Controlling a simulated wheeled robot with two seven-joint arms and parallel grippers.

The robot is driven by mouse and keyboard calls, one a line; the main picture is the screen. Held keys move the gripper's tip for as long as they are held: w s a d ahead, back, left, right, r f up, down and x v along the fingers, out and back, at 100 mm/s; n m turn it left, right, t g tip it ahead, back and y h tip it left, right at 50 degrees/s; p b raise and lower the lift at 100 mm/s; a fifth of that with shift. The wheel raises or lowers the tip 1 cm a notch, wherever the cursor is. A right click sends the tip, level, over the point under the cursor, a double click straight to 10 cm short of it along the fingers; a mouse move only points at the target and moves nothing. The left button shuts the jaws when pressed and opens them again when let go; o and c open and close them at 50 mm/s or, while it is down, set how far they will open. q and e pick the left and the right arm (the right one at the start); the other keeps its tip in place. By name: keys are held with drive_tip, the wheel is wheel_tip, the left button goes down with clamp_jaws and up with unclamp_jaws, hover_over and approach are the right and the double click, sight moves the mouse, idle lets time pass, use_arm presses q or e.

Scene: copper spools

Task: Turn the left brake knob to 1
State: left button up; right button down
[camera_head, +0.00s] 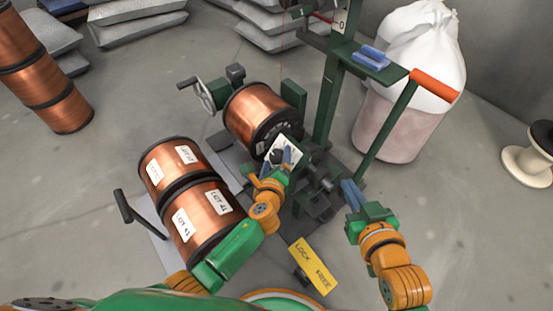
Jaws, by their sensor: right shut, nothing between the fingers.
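A white dial plate (293,144) sits on the green stand, just in front of the mounted copper spool, with a dark knob (276,157) at its face. I cannot read the dial's marks or the knob's setting. My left gripper (288,154) is at the plate, its blue fingers beside or on the knob and covering part of it. Whether the fingers touch the knob or how far apart they are is unclear. My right gripper (350,191) is shut and empty, right of the stand's base and away from the dial.
A copper spool (254,107) is mounted behind the dial. Two labelled spools (188,190) lie at left. A yellow LOCK/FREE plate (313,265) is near the front. A green post (327,100) and an orange-handled lever (434,85) rise at right, before a white sack (408,70).

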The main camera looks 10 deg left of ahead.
sight(277, 159)
use_arm(q)
drive_tip(key=shift+p+v, duration=0.7)
drive_tip(key=shift+v, duration=0.35)
drive_tip(key=p+v, duration=0.1)
drive_tip(key=v, duration=0.1)
drive_tip(key=shift+s+r, duration=0.15)
drive_tip(key=shift+s, duration=0.15)
drive_tip(key=shift+p+v, duration=0.65)
drive_tip(key=shift+v, duration=0.5)
use_arm(e)
drive_tip(key=s+d+f+g+h, duration=0.2)
drive_tip(key=s+d+f+g, duration=0.2)
drive_tip(key=s+f+g, duration=0.6)
drive_tip(key=s+f, duration=0.3)
drive_tip(key=shift+m, duration=0.3)
